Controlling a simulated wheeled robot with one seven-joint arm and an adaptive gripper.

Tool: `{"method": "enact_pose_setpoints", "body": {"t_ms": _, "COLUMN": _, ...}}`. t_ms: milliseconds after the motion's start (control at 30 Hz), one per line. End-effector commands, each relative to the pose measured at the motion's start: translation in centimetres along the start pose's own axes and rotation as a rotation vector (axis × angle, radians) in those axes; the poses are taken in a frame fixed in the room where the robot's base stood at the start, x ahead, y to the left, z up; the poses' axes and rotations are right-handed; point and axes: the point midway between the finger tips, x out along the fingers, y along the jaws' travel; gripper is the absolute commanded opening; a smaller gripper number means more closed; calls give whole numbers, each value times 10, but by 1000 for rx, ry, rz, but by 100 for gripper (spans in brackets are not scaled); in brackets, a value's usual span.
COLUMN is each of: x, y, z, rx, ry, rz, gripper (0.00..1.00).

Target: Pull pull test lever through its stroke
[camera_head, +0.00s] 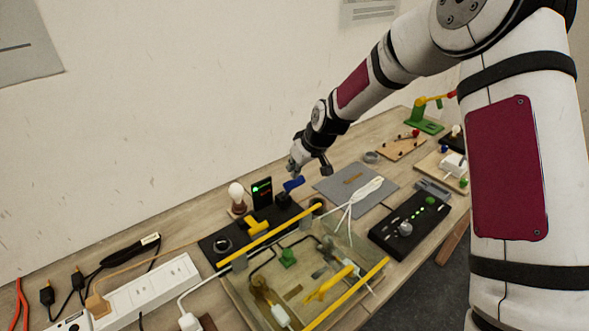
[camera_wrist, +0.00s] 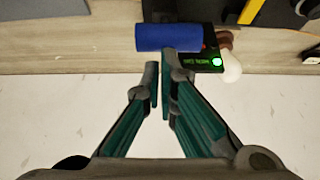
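A lever with a blue handle (camera_head: 293,184) stands on a small black block on the black bench rig, and I take it as the task's lever. In the wrist view the blue handle (camera_wrist: 168,37) lies crosswise just beyond my fingertips. My gripper (camera_head: 300,168) is close above and beside this handle. In the wrist view the gripper's teal-padded fingers (camera_wrist: 160,62) are close together with a narrow gap, and nothing shows in it. The right fingertip overlaps the handle's lower edge; I cannot tell whether they touch.
A lit display (camera_head: 262,191) and a white bulb (camera_head: 236,191) stand left of the lever. A clear tray (camera_head: 235,291) with yellow bars is in front. A grey mat (camera_head: 330,186), a black control box (camera_head: 409,224) and a green stand with a yellow arm (camera_head: 424,124) are to the right.

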Motion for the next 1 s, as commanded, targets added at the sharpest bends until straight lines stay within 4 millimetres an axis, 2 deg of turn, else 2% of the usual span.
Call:
{"method": "enact_pose_setpoints", "body": {"t_ms": 133, "x": -11, "y": -2, "z": -25, "rx": -5, "ry": 22, "rz": 8, "gripper": 0}}
{"method": "enact_pose_setpoints", "body": {"t_ms": 400, "x": -59, "y": -2, "z": 5, "rx": -3, "ry": 25, "rz": 10, "gripper": 0}}
{"method": "enact_pose_setpoints", "body": {"t_ms": 600, "x": -84, "y": -3, "z": 21, "rx": -3, "ry": 27, "rz": 8, "gripper": 0}}
{"method": "enact_pose_setpoints", "body": {"t_ms": 800, "x": -94, "y": -4, "z": 28, "rx": -5, "ry": 27, "rz": 7, "gripper": 0}}
{"method": "enact_pose_setpoints", "body": {"t_ms": 1000, "x": -96, "y": -4, "z": 28, "rx": -6, "ry": 28, "rz": 7, "gripper": 0}}
